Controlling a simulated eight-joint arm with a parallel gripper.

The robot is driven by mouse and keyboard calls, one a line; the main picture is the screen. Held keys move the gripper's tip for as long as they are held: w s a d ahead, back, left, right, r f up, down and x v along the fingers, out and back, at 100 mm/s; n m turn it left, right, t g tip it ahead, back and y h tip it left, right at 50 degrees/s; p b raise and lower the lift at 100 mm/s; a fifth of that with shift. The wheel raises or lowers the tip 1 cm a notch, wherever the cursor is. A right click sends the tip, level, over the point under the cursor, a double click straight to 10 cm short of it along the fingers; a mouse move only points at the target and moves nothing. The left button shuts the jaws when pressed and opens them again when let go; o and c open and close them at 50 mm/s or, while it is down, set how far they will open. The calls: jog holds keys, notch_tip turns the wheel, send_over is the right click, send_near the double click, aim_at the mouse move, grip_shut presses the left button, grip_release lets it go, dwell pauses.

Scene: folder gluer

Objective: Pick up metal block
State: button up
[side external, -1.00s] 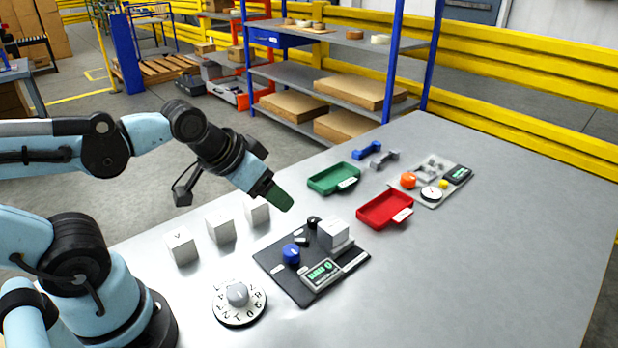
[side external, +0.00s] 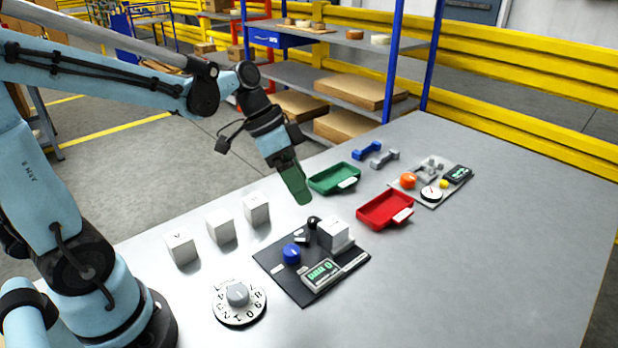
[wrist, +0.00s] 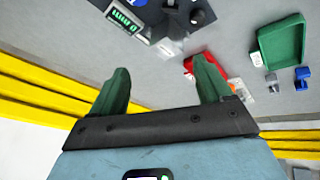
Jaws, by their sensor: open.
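The grey metal block (side external: 385,159), shaped like a short bar with thicker ends, lies on the table beside a similar blue block (side external: 367,150). In the wrist view the metal block (wrist: 272,85) shows at the right, beyond the green tray, with the blue block (wrist: 302,78) next to it. My gripper (side external: 300,195) has green fingers and points down over the table, left of the metal block and clear of it. In the wrist view my gripper (wrist: 164,66) is open and empty.
A green tray (side external: 335,178) and a red tray (side external: 386,209) stand near the blocks. A black board (side external: 309,279) with a white cube lies in front of my gripper. White cubes (side external: 220,227) and a dial (side external: 238,301) are at left. The right side of the table is clear.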

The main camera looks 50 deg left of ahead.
jog(key=w+a+f+m+g+h, duration=0.2)
jog(key=w+m+h, duration=0.2)
jog(key=m, duration=0.1)
jog(key=m+h, duration=0.4)
jog(key=m, duration=0.3)
send_near(335, 225)
jog(key=shift+g, duration=0.4)
jog(key=d+f, duration=0.1)
jog(key=w+d+f, duration=0.1)
jog(key=d, duration=0.1)
jog(key=shift+d+f, duration=0.2)
jog(key=shift+d, duration=0.1)
jog(key=shift+s+x, duration=0.15)
jog(key=shift+x, duration=1.25)
jog(key=shift+s+x, duration=0.1)
jog(key=shift+x, duration=1.25)
jog(key=shift+r, duration=0.1)
jog(key=c, duration=1.4)
jog(key=shift+r, duration=0.2)
